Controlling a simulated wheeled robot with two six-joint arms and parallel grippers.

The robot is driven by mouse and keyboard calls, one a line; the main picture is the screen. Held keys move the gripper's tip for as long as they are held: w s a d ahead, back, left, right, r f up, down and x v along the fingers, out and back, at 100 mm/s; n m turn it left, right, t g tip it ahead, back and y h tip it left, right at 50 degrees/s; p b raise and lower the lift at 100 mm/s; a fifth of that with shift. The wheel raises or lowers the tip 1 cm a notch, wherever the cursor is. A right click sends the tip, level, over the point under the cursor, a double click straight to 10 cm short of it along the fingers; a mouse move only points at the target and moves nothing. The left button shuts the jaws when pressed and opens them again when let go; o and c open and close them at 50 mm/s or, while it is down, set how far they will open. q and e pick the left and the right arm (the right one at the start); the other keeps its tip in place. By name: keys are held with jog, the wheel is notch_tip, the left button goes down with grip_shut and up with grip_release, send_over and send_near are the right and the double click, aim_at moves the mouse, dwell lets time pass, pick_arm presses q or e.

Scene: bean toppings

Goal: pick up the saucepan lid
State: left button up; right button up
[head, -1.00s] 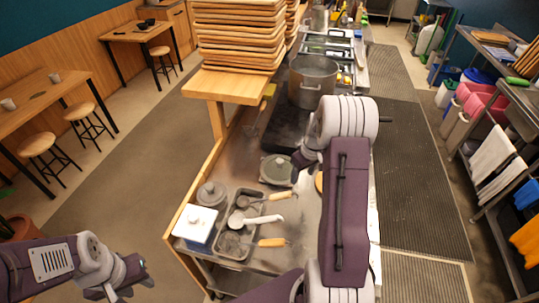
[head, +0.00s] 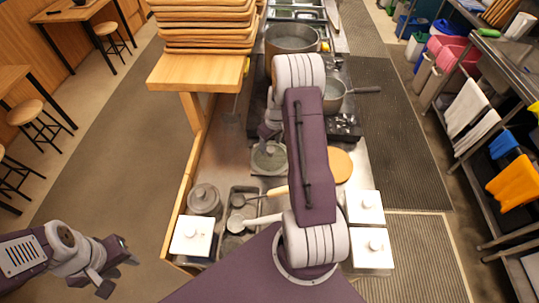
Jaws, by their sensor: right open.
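A round grey lid (head: 268,160) with a dark rim lies on the metal counter, left of my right arm; I take it for the saucepan lid. My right gripper (head: 268,138) is open, at the far edge of the lid in this view; its fingertips are small and partly hidden by my own arm, so contact cannot be told. An open saucepan (head: 335,94) with a long handle pointing right stands on the stove, behind my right arm. My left gripper (head: 118,266) is open and empty, over the floor at the lower left.
A lidded grey pot (head: 204,198) and a white lidded box (head: 191,236) stand beside a tray (head: 229,250) with ladles. Two more white boxes (head: 365,207) stand at right. A round wooden board (head: 340,165) and a large pot (head: 291,38) are farther back. Stacked wooden trays (head: 205,25) stand back left.

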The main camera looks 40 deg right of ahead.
aim_at(270, 149)
notch_tip(270, 149, down, 3)
jog(key=shift+a+p, duration=0.1)
jog(key=shift+p, duration=0.35)
jog(key=shift+s+f, duration=0.15)
jog(key=shift+f, duration=0.3)
jog(key=shift+c, duration=1)
jog(key=shift+w+f, duration=0.1)
jog(key=shift+w, duration=0.1)
jog(key=c, duration=0.5)
grip_shut()
pick_arm(q)
jog(key=shift+s+r, duration=0.25)
jog(key=shift+r, duration=0.6)
pick_arm(e)
jog(key=shift+s, duration=0.1)
